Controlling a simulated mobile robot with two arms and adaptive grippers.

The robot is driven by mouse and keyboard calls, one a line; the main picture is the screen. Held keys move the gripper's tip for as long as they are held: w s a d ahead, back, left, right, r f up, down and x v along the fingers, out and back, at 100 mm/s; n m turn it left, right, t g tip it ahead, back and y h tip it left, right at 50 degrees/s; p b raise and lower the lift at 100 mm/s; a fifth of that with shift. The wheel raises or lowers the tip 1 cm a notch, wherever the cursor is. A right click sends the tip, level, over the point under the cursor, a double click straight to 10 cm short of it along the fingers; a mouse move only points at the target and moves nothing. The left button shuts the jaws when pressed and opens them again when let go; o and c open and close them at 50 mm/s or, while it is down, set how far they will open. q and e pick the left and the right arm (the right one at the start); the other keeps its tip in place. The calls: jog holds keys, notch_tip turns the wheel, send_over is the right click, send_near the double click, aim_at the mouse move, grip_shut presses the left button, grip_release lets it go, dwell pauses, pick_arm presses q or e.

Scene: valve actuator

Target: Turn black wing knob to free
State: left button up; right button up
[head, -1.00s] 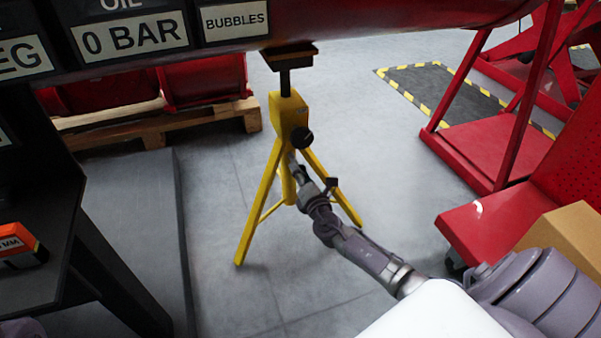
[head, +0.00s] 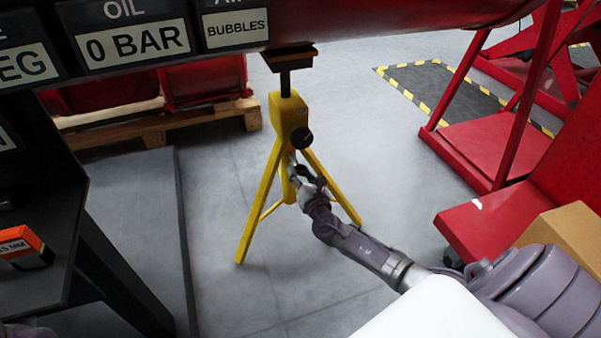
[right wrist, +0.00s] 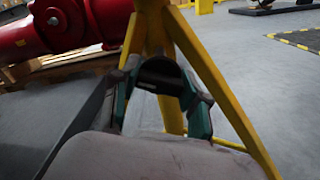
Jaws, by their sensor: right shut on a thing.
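The black wing knob (head: 302,138) is on the upper part of a yellow tripod stand (head: 287,112). My right gripper (head: 292,163) is at the stand, at the knob's lower side in the head view. In the right wrist view the dark knob (right wrist: 160,74) lies between the two fingers (right wrist: 163,88) of my right gripper, which is shut on it. The fingertips are small and partly hidden in the head view. No marking for free can be read. My left gripper is not in view.
A large red pipe (head: 380,20) with gauge labels runs above the stand. A dark bench (head: 120,265) with an orange-and-black box (head: 25,247) is at left. A red cart (head: 480,215) and a cardboard box (head: 570,240) are at right. Grey floor around the stand is clear.

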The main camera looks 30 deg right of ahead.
jog(key=o, duration=1.2)
jog(key=shift+c, duration=0.2)
jog(key=v, duration=1.2)
